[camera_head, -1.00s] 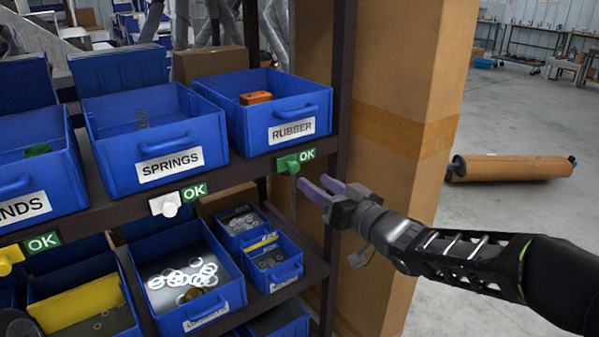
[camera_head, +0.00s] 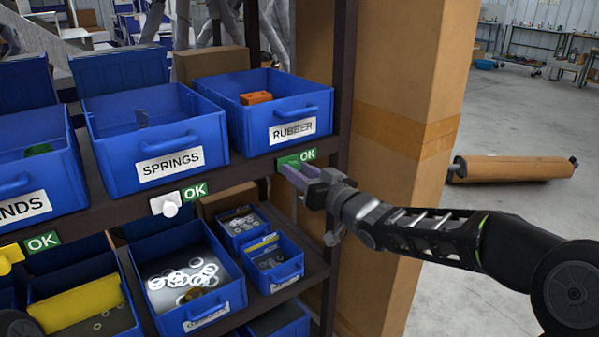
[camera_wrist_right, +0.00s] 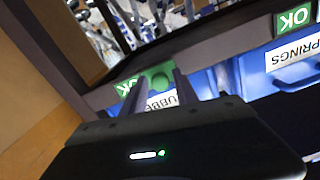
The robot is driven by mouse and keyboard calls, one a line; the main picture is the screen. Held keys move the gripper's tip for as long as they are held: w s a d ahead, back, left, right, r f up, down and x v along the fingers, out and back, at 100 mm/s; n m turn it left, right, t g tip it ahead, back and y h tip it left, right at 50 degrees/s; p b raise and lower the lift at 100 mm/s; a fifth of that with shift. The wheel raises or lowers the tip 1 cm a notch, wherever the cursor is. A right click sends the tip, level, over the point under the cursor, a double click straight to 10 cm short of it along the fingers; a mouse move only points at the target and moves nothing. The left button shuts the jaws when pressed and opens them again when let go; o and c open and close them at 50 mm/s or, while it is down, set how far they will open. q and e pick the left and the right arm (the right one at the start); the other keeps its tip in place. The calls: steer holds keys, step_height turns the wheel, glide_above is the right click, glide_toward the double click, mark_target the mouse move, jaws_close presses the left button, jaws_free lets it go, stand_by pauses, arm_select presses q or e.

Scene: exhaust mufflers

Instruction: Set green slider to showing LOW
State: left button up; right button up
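The green slider (camera_head: 287,159) sits on the shelf edge under the RUBBER bin, and the green sign (camera_head: 308,154) beside it reads OK. My right gripper (camera_head: 298,174) is at the slider, its fingertips covering part of it. In the right wrist view the round knob of the green slider (camera_wrist_right: 160,82) shows between the two parted fingers of my right gripper (camera_wrist_right: 156,92), with gaps visible. Whether a fingertip touches the slider I cannot tell.
A white slider (camera_head: 170,204) and a yellow slider (camera_head: 10,258), each with an OK sign, sit farther left along the shelf edge. The blue RUBBER bin (camera_head: 240,125) stands just above. A shelf post (camera_head: 342,100) and a tall cardboard box (camera_head: 400,70) stand close to my right gripper.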

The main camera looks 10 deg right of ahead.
jaws_close()
stand_by(1.1)
